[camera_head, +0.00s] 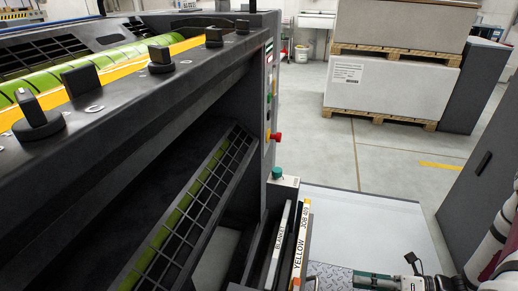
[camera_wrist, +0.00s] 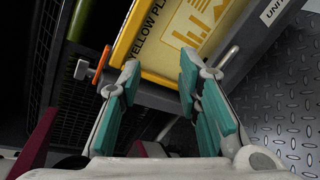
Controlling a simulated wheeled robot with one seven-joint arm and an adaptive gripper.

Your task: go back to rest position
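My gripper (camera_wrist: 160,65) shows in the wrist view with its two teal-padded fingers spread apart and nothing visible between them. Beyond the fingertips is a yellow panel (camera_wrist: 150,58) lettered "YELLOW PL…", its last letters cut off; I cannot tell the exact gap to it. In the head view my gripper (camera_head: 366,278) is low at the bottom right, partly cut off by the frame edge, with a teal part showing. My white and maroon arm comes in from the right edge.
The dark press (camera_head: 190,110) fills the left, with a green button (camera_head: 277,173) and a red knob (camera_head: 275,137). Slots labelled "BLANKET" (camera_head: 279,243) and "YELLOW JOB 409" (camera_head: 301,243) stand near my gripper. A dark cabinet (camera_head: 482,165) is right. Stacked pallets (camera_head: 385,90) stand behind. Floor between is clear.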

